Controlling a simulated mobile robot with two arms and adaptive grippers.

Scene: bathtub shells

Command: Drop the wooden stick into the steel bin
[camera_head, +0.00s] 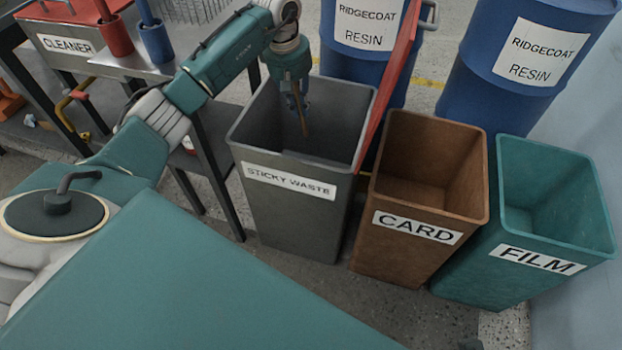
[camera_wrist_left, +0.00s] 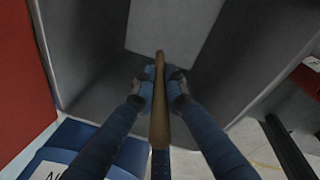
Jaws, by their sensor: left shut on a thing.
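The steel bin (camera_head: 282,219), grey and labelled STICKY WASTE, stands open on the floor in the head view. Its inner wall (camera_wrist_left: 220,75) fills much of the left wrist view. My left gripper (camera_head: 297,103) points down over the bin's opening and is shut on the wooden stick (camera_head: 305,126). In the left wrist view the brown stick (camera_wrist_left: 159,110) sits between the two blue fingers (camera_wrist_left: 160,92), pointing down into the bin. The stick's lower end is inside the bin's outline, with no contact to the walls visible. My right gripper is not in view.
A red lid (camera_head: 385,80) stands up at the bin's right edge. A brown CARD bin (camera_head: 410,240) and a green FILM bin (camera_head: 540,263) stand to the right. Blue resin drums (camera_head: 530,70) are behind. A metal bench (camera_head: 150,68) stands left.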

